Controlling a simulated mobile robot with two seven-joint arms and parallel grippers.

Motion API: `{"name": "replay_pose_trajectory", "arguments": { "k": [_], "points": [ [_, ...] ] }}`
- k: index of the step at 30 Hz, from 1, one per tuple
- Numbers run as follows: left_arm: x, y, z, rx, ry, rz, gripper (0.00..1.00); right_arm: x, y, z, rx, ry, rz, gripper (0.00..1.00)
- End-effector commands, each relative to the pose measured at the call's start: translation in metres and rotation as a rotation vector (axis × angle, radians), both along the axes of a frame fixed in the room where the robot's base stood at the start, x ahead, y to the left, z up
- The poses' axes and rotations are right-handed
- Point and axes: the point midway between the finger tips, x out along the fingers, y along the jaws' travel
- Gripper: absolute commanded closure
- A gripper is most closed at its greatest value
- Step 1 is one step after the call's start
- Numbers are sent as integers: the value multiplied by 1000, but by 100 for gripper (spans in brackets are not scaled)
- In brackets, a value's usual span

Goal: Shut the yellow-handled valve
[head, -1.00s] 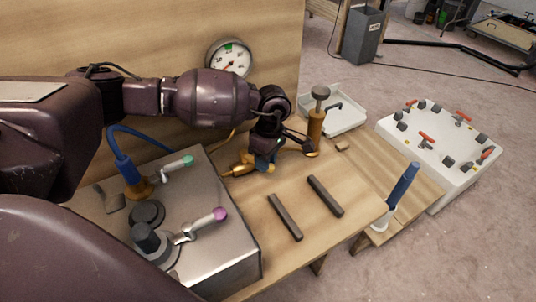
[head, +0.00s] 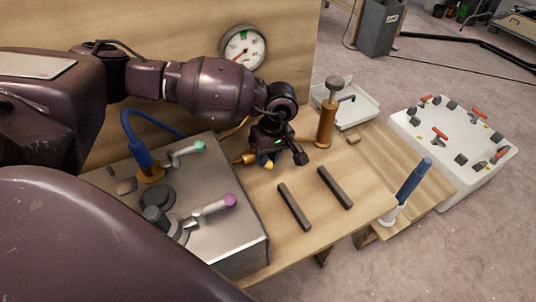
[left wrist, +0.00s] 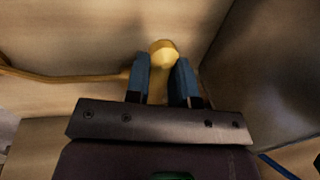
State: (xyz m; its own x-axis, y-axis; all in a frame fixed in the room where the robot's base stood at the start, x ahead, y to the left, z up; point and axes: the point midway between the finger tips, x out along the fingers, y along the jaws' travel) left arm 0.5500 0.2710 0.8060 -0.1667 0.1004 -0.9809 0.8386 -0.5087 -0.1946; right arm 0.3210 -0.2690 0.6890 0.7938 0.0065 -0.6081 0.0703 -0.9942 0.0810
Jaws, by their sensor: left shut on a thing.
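The valve with its yellow handle (left wrist: 162,54) is at the foot of the wooden back panel, just right of the metal box. In the left wrist view the handle stands between the two blue fingers. My left gripper (head: 268,163) is shut on it; the fingers also show in the left wrist view (left wrist: 161,82). In the head view the gripper and wrist hide most of the valve; a brass-coloured part (head: 244,158) sticks out to the left. The handle's angle to the pipe is hard to tell. My right gripper is not in view.
A metal box (head: 225,250) with green- and purple-knobbed levers stands left of the valve. A brass hand pump (head: 326,118) stands to the right. Two dark bars (head: 335,187) lie on the bench. A round gauge (head: 243,48) is on the panel. The bench's front middle is clear.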

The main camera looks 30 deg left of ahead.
Motion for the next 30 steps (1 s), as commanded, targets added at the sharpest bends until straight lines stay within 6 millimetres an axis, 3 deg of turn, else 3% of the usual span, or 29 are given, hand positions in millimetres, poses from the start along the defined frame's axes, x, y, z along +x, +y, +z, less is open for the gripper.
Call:
{"name": "replay_pose_trajectory", "arguments": {
  "k": [8,9,14,23,30],
  "points": [
    [0,1,0,2,1,-4,100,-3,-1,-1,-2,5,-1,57],
    [0,1,0,2,1,-4,76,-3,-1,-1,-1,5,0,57],
    [0,0,0,2,1,-3,52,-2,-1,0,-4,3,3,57],
    [0,0,2,1,0,-2,52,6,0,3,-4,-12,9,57],
    [5,-3,30,0,-6,-3,52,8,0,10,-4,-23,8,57]
  ]
}}
